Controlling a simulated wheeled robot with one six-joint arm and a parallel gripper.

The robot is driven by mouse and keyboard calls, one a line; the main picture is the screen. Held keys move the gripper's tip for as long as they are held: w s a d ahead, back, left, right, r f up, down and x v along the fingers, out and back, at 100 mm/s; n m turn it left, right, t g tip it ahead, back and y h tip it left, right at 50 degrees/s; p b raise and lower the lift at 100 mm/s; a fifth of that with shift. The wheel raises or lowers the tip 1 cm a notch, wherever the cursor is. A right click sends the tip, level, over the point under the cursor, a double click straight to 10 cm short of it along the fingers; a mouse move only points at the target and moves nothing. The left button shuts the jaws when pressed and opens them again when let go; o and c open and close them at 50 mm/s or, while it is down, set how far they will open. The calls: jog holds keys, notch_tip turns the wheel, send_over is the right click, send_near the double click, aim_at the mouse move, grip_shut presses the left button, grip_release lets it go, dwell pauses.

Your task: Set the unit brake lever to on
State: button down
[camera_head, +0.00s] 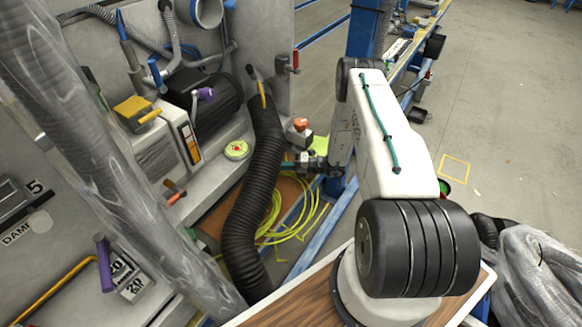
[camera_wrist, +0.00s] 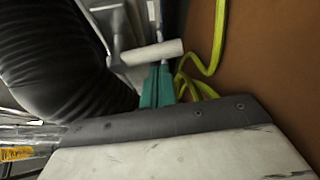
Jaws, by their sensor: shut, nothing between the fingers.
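I cannot tell for sure which lever is the unit brake lever; no brake label is readable. Levers in the head view include one with a yellow handle (camera_head: 150,116), one with a purple grip (camera_head: 205,95), a small one with a red end (camera_head: 174,198) and a red handle (camera_head: 295,60) on the panel edge. My gripper (camera_head: 288,164) is low beside the black ribbed hose. In the wrist view its teal fingers (camera_wrist: 158,86) are together and empty. A pale cylindrical handle (camera_wrist: 152,52) on a grey stem is just beyond the fingertips; contact is unclear.
The black ribbed hose (camera_head: 252,205) hangs left of my gripper and fills the wrist view's upper left. A yellow-green cable (camera_head: 272,222) lies coiled on a brown board. A plastic-wrapped pipe (camera_head: 95,140) crosses the left. Open floor (camera_head: 490,90) lies at right.

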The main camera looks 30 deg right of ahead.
jog(key=shift+w+a, duration=0.3)
jog(key=shift+a, duration=0.15)
jog(key=shift+a, duration=0.3)
jog(key=shift+d, duration=0.45)
jog(key=shift+n+h, duration=0.3)
jog(key=shift+n, duration=0.2)
